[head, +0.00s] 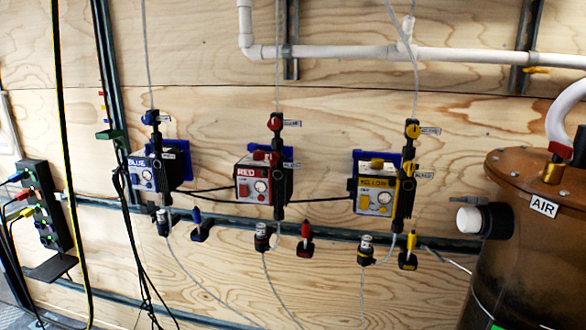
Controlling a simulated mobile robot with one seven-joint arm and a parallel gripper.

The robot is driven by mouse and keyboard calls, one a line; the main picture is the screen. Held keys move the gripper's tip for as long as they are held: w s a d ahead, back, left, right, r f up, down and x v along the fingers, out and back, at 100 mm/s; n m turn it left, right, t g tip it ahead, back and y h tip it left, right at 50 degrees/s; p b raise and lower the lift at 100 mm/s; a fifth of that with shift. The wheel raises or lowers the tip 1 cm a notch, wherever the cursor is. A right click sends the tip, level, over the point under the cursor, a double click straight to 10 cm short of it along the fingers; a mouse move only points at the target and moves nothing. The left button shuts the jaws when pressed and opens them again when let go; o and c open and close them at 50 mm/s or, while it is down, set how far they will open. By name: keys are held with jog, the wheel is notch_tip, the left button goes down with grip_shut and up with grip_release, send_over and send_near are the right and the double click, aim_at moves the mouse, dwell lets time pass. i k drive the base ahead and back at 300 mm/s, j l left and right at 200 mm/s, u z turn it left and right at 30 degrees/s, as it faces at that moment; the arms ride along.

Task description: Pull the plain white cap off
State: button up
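A plain white round cap (469,220) shows at the right in the head view. It sits on the left end of a black cylindrical fitting (497,220), which sticks out sideways from the brown tank (530,235). The cap faces left and nothing touches it from the front. My gripper is not in view.
The tank carries an AIR label (543,206) and a red-handled valve (558,152) with a white hose on top. Blue, red (262,180) and yellow (377,190) boxes with thin tubes hang on the plywood wall. A white pipe (420,54) runs above. Dark cables hang at the left.

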aim_at(469, 219)
jog(key=i+z, duration=0.3)
jog(key=i+j+z, duration=0.25)
jog(key=i, duration=0.15)
jog(key=j+z, duration=0.3)
jog(key=j, duration=0.2)
jog(key=j+z, duration=0.3)
jog(key=j, duration=0.15)
jog(key=k+l, duration=0.1)
jog(key=j, duration=0.2)
